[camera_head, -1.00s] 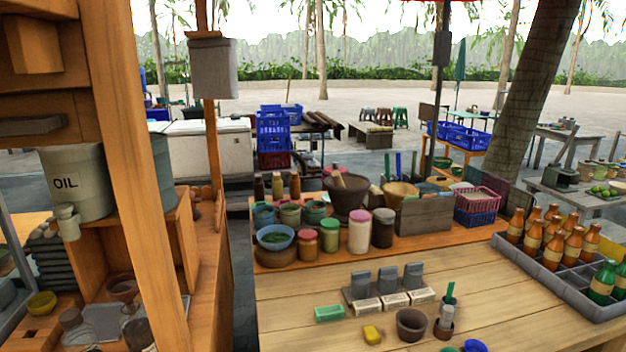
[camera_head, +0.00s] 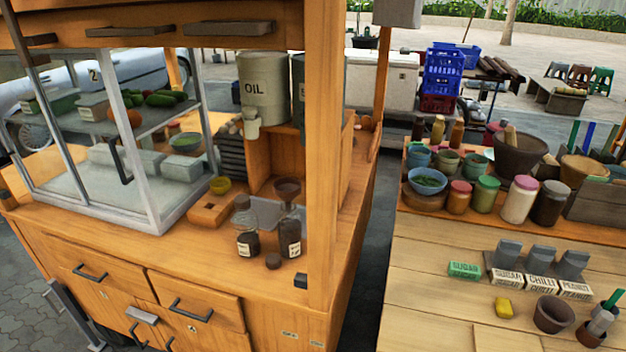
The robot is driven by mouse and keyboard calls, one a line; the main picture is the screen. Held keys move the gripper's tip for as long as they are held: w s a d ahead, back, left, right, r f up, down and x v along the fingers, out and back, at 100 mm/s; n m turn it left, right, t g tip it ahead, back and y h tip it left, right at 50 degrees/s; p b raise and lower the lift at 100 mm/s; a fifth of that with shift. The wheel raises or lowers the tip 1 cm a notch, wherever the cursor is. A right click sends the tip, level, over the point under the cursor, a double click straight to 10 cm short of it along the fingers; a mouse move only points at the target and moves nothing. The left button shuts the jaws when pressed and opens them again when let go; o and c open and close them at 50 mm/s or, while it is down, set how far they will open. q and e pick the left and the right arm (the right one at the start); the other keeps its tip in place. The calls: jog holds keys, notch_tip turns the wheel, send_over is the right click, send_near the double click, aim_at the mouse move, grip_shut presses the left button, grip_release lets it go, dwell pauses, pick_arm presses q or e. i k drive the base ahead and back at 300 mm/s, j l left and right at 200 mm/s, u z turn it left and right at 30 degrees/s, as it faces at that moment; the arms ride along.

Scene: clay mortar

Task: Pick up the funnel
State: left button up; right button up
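A dark brown funnel (camera_head: 287,187) shows on the wooden cart, near its right post. It sits at the mouth of a dark labelled bottle (camera_head: 290,240), apparently with its stem in the neck; the exact contact is too small to tell. A second dark bottle with a clear upper part (camera_head: 246,238) stands just left of it. A small dark round cap or lid (camera_head: 273,261) lies in front of the two bottles. Neither of my grippers is in view.
A glass display case (camera_head: 150,190) fills the cart's left side. An OIL container (camera_head: 264,88) stands behind the funnel. An orange post (camera_head: 322,160) rises close on its right. A gap separates the cart from the table (camera_head: 430,290) with jars and boxes.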

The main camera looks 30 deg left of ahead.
aim_at(287, 189)
jog(key=u, duration=1.55)
